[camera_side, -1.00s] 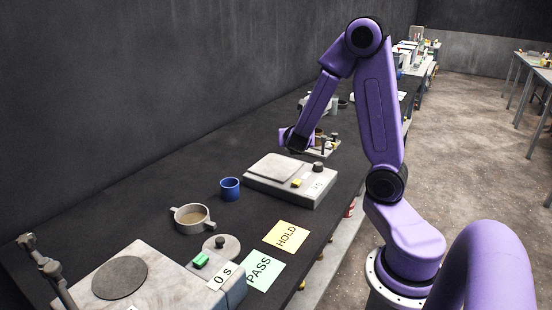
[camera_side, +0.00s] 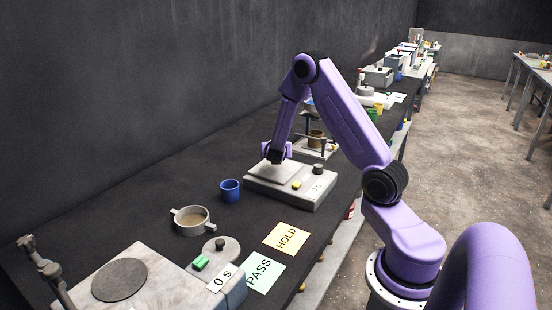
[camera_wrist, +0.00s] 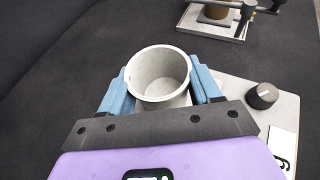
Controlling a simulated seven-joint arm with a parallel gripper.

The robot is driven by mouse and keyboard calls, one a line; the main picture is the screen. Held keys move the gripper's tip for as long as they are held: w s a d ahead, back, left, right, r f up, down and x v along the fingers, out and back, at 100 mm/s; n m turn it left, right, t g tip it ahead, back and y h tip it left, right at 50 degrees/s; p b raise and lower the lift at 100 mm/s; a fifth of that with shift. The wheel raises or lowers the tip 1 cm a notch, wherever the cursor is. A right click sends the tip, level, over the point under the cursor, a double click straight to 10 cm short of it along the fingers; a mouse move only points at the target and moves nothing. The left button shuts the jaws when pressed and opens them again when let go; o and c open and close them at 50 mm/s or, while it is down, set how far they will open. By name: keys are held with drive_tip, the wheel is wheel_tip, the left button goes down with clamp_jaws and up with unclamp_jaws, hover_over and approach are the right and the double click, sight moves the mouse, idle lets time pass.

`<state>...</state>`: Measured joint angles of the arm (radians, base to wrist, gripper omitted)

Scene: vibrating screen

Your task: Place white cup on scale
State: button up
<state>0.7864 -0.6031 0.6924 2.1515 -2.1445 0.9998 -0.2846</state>
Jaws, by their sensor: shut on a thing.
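A white cup (camera_wrist: 158,78) is upright between the two blue fingers of my gripper (camera_wrist: 160,92) in the wrist view. My gripper is shut on it, one finger at each side. In the side view my gripper (camera_side: 276,158) is over the far left part of the scale (camera_side: 300,188), a pale flat box with a plate, a yellow button and a dark knob. The scale also shows in the wrist view (camera_wrist: 240,95), partly hidden behind the cup and gripper. In the side view I cannot make out the cup clearly, nor whether it touches the plate.
A blue cup (camera_side: 230,190) and a two-handled pan (camera_side: 192,219) stand left of the scale. A frame holding a brown piece (camera_side: 316,138) stands behind it. HOLD (camera_side: 286,238) and PASS (camera_side: 262,271) cards lie in front. A machine (camera_side: 125,278) fills the near left.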

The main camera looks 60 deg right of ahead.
drive_tip(key=shift+w+d+f, duration=0.2)
drive_tip(key=shift+w+f, duration=0.1)
drive_tip(key=shift+f, duration=1.65)
drive_tip(key=shift+f, duration=0.1)
drive_tip(key=o, duration=1)
